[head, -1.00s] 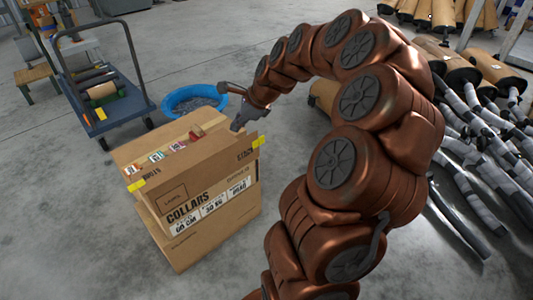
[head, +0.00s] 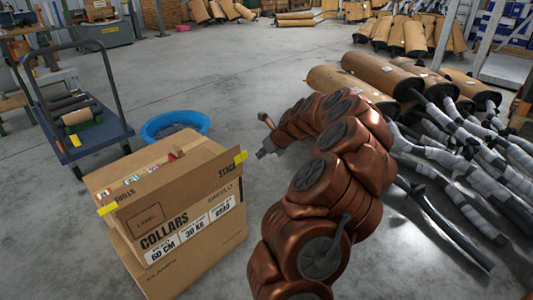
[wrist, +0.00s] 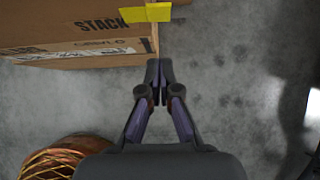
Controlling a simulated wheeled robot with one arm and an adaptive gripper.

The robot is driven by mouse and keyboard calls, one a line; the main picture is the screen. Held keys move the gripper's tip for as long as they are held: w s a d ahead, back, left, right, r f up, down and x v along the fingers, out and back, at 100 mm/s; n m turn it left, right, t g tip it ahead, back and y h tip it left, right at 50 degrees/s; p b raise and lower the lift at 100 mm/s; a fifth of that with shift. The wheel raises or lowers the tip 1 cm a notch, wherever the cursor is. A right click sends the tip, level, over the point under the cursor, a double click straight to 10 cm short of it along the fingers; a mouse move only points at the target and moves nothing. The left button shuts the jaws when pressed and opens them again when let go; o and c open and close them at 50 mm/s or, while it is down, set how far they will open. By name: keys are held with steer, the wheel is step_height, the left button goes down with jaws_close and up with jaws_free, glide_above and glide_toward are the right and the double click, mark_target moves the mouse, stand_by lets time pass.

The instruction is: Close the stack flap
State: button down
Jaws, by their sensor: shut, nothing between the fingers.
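My gripper (head: 264,152) is shut and empty, just right of the box. In the wrist view my fingertips (wrist: 158,72) are beside the box's right corner, just below the taped end of the flap (wrist: 95,26). I cannot tell if they touch it.
A blue cart (head: 78,140) stands at the left behind the box, with a blue round tub (head: 175,122) near it. Wrapped mufflers (head: 350,88) and grey pipes (head: 445,215) lie at the right. Open floor lies beyond the box.

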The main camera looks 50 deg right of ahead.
mark_target(245, 157)
steer(key=shift+w+d+f+b, duration=0.1)
steer(key=shift+w+f+b, duration=0.45)
steer(key=shift+w, duration=0.55)
steer(key=shift+w+a+f+b, duration=0.1)
steer(key=shift+w+f+b, duration=0.5)
steer(key=shift+w, duration=0.45)
steer(key=shift+w+d+f+b, duration=0.1)
steer(key=shift+w+f+b, duration=0.45)
steer(key=shift+w, duration=0.55)
